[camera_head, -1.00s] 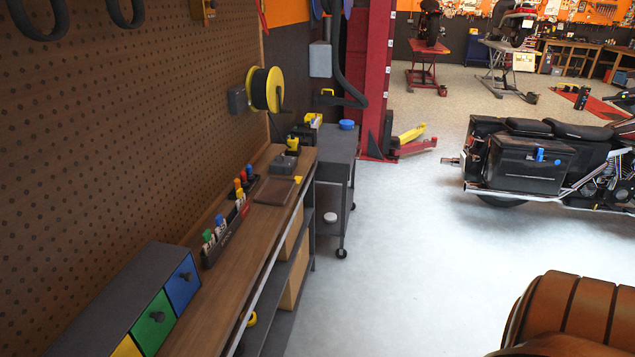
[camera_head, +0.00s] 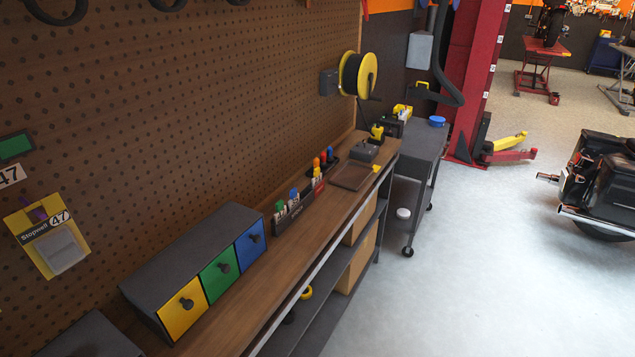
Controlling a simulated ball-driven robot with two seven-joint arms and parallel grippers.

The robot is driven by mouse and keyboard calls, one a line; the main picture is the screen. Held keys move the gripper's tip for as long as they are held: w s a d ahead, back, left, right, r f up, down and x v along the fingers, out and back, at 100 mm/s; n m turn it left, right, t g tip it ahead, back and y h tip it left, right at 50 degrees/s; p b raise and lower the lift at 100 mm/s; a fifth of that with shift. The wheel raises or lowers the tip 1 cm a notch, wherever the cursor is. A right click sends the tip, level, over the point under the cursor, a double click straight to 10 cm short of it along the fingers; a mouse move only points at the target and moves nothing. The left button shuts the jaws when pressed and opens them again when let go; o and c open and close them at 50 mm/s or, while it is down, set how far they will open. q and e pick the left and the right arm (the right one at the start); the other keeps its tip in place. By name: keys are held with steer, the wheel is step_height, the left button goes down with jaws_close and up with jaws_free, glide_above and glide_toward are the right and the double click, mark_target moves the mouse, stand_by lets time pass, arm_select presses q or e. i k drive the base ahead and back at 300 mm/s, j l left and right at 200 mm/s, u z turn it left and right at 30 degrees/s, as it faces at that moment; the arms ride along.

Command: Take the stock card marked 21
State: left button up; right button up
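No card marked 21 can be read in this view. One yellow and white card (camera_head: 56,246) hangs on the pegboard at the left; it is marked 47 and reads "Stopwell". A white label (camera_head: 10,175) with 47 and a green plate (camera_head: 15,146) are on the pegboard above it. Neither of my grippers is in view.
A workbench (camera_head: 325,220) runs along the pegboard (camera_head: 220,90). On it stand a drawer box (camera_head: 190,262) with yellow, green and blue fronts and a rack of markers (camera_head: 296,208). A grey cart (camera_head: 425,140) stands beyond.

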mark_target(316, 180)
steer(key=u, duration=0.8)
steer(key=i+l+u, duration=0.15)
steer(key=l+u, duration=0.25)
steer(key=i+l+u, duration=0.1)
steer(key=l+u, duration=0.7)
steer(key=i, duration=0.05)
